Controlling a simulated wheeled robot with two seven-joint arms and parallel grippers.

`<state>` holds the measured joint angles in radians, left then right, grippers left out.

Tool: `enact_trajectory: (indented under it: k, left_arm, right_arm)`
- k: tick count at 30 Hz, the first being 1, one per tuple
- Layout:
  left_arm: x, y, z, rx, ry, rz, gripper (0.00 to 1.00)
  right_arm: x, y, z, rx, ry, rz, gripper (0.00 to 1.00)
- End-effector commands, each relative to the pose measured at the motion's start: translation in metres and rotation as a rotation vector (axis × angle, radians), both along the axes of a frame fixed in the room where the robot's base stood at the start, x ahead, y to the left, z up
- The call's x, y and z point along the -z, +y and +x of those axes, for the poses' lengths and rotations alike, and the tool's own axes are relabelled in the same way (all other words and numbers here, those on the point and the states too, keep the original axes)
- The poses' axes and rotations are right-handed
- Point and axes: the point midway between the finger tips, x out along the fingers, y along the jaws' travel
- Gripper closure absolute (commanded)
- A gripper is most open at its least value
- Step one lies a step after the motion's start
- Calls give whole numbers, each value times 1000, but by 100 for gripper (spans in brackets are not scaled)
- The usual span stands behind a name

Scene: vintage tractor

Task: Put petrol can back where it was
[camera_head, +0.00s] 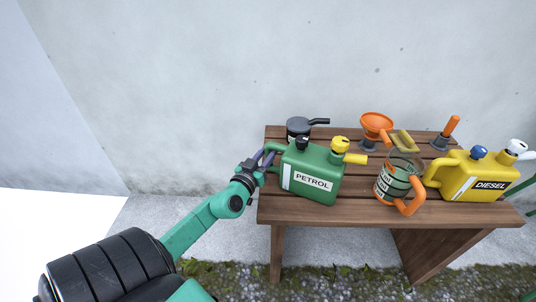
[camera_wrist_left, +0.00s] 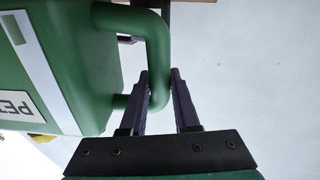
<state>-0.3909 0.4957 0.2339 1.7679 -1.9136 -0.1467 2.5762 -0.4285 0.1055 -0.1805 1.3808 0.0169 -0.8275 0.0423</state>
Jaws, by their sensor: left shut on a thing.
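The green petrol can (camera_head: 313,170) with a white "PETROL" label and yellow cap stands at the left part of the wooden table in the head view. Its yellow spout points right. My left gripper (camera_head: 266,162) reaches in from the left and is shut on the can's side handle. In the left wrist view, the two dark fingers (camera_wrist_left: 160,88) sit on either side of the green handle (camera_wrist_left: 157,45), and the can body (camera_wrist_left: 85,70) fills the left. The can looks upright; whether its base touches the table is hard to tell.
The wooden table (camera_head: 375,213) also bears a grey oil can (camera_head: 299,127), an orange funnel (camera_head: 375,124), a clear measuring jug (camera_head: 396,178) with orange handle, a yellow diesel can (camera_head: 470,176) and an orange-handled tool (camera_head: 450,128). A grey wall stands behind. The jug is close to the can's right.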

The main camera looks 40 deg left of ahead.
Motion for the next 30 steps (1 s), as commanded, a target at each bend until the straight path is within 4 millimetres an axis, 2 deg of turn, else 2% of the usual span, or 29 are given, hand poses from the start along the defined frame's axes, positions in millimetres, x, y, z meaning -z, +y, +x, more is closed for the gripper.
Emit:
enact_trajectory:
  k: [5,6,8,9,20,21,23,30]
  left_arm:
    - [0,0,0,-1,-5,-3,100]
    - [1,0,0,0,0,-1,67]
    - [1,0,0,0,0,-1,44]
    - [1,0,0,0,0,-1,40]
    - [-1,0,0,0,-1,0,40]
    - [-1,0,-1,0,0,0,40]
    - [2,-2,-9,0,1,0,40]
    - [5,-10,-49,1,3,1,40]
  right_arm:
    - [-2,1,4,0,-4,2,50]
    - [-3,2,5,0,-5,3,50]
    - [-4,2,4,0,-3,2,50]
    - [-3,1,4,0,-3,2,50]
    - [-6,2,5,-1,-10,3,50]
    - [-1,0,2,-1,-6,1,50]
    - [3,0,-3,1,8,-1,50]
    - [-15,6,17,2,-10,8,50]
